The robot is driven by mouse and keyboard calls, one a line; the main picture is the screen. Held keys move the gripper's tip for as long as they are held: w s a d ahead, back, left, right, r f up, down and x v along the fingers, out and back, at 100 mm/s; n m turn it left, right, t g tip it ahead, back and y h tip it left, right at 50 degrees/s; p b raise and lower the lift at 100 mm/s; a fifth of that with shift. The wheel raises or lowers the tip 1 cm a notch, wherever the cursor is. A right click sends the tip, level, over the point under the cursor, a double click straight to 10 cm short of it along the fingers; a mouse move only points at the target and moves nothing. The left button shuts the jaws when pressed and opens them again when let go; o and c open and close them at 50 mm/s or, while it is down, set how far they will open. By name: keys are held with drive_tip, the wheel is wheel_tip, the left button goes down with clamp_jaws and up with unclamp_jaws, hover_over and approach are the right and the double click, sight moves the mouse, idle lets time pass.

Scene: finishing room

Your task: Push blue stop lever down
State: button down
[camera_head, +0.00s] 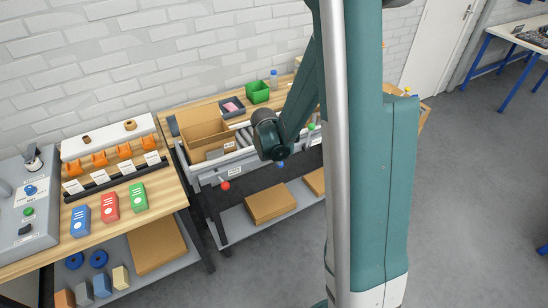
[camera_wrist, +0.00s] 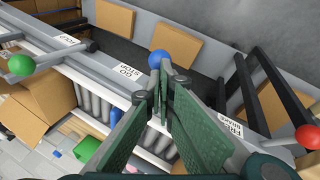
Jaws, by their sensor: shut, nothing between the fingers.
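The blue stop lever's ball knob (camera_wrist: 162,60) shows in the wrist view just beyond my fingertips, beside a white label (camera_wrist: 126,72) reading GO and STOP. Its stem is partly hidden by my fingers. My gripper (camera_wrist: 164,92) is shut and empty, its tips very close to the knob; whether they touch it, I cannot tell. In the head view the blue knob (camera_head: 281,165) sits below my wrist at the front rail of the conveyor. My fingers are hidden there behind my arm. I cannot tell how far the lever is tilted.
A green-knobbed lever (camera_wrist: 21,65) and a red-knobbed lever (camera_wrist: 307,136) stand along the same rail, one on each side. Conveyor rollers (camera_wrist: 95,103) lie behind it. Cardboard boxes (camera_head: 270,203) lie on the shelf below. An open carton (camera_head: 205,139) sits on the conveyor.

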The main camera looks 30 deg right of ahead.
drive_tip(key=shift+r, duration=0.15)
drive_tip(key=a+p+v, duration=0.1)
drive_tip(key=p+v, duration=0.1)
drive_tip(key=v, duration=1.1)
idle(0.6)
drive_tip(key=shift+w, duration=0.1)
idle(0.3)
